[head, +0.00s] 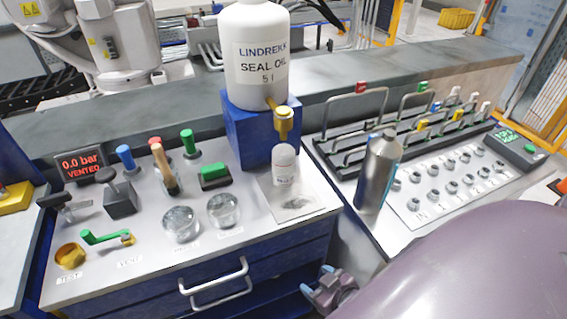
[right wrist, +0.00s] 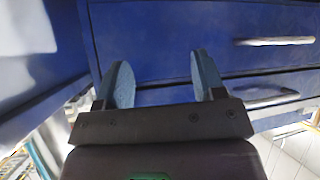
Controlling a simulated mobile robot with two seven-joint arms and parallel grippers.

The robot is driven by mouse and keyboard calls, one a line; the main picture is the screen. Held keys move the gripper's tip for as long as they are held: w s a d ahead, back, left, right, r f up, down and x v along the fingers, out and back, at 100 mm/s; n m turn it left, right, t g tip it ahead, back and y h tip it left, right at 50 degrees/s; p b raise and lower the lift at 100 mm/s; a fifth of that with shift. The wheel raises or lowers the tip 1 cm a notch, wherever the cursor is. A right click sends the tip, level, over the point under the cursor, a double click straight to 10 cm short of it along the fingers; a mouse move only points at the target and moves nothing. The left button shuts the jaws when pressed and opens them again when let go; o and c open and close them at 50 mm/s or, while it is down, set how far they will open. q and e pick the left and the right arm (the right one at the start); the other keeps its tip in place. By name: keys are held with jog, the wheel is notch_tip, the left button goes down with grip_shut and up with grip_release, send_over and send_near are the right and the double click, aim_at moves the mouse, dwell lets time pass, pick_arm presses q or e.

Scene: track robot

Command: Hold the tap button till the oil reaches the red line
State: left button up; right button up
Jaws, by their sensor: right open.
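A white container labelled LINDREKK SEAL OIL (head: 262,58) stands on a blue block (head: 243,133) at the back of the bench. A brass tap (head: 284,122) sticks out at its lower front; I cannot make out a separate button on it. A small whitish bottle (head: 284,166) stands upright below the tap. No red line or oil level can be made out on it. My right gripper (head: 318,282) is low in front of the bench's drawers, apart from the tap and bottle. In the right wrist view its two blue-grey fingers (right wrist: 162,68) are apart with nothing between them. My left gripper is out of view.
Blue drawers with a metal handle (head: 217,285) are below the bench top. Left of the bottle are glass domes (head: 181,224), a green lever (head: 105,238) and a red-lit gauge (head: 80,163). A grey metal flask (head: 377,172) and a rack (head: 410,122) stand to the right.

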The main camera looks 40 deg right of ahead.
grip_shut()
dwell(1.4)
